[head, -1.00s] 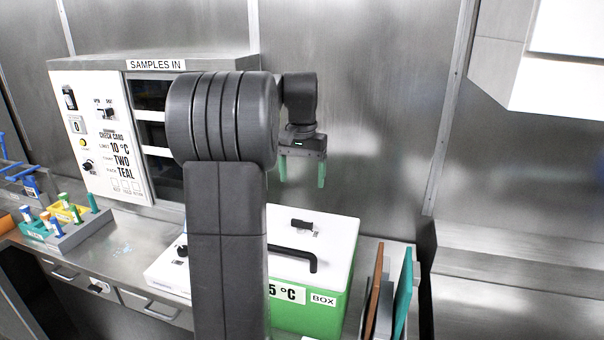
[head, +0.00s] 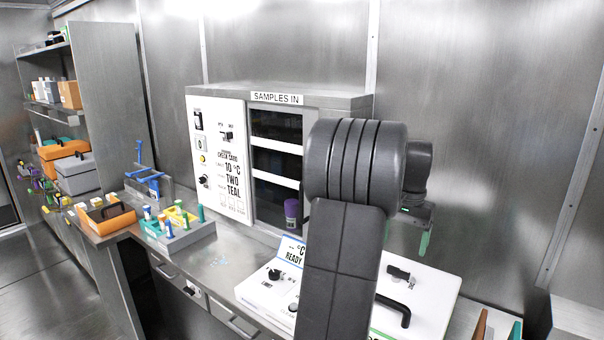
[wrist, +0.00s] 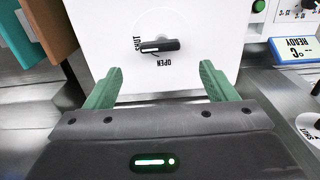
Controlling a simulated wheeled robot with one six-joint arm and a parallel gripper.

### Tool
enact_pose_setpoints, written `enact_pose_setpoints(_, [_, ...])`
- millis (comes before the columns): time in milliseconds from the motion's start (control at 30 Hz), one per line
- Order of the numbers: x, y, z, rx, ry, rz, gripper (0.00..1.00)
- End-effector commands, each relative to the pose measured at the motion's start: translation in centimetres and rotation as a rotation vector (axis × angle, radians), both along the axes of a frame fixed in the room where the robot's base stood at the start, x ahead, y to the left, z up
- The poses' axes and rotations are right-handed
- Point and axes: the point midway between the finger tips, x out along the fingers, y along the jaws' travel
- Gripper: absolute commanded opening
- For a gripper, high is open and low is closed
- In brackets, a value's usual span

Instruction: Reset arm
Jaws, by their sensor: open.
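My gripper (wrist: 158,88) is open and empty. Its two green fingers stand wide apart in the wrist view, above the white lid of the box (wrist: 115,50). A dark latch knob (wrist: 160,46) with SHUT and OPEN labels lies on the lid beyond the fingertips. In the head view my gripper (head: 424,238) hangs behind my arm, fingers down, at the right of the sample cabinet (head: 220,160). One finger shows clearly; my arm hides part of the lid (head: 432,290) and the cabinet's right side.
A control panel reading READY (head: 268,290) sits left of my arm. A purple-capped vial (head: 291,212) stands inside the cabinet. A grey rack of coloured vials (head: 180,237) and an orange carrier (head: 105,216) stand on the left bench. Upright boards (head: 481,325) stand at lower right.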

Motion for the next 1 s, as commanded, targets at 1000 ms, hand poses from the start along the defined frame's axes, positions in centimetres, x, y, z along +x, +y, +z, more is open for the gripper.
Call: enact_pose_setpoints(1000, [0.0, 0.0, -8.3, 0.000, 0.000, 0.014, 0.78])
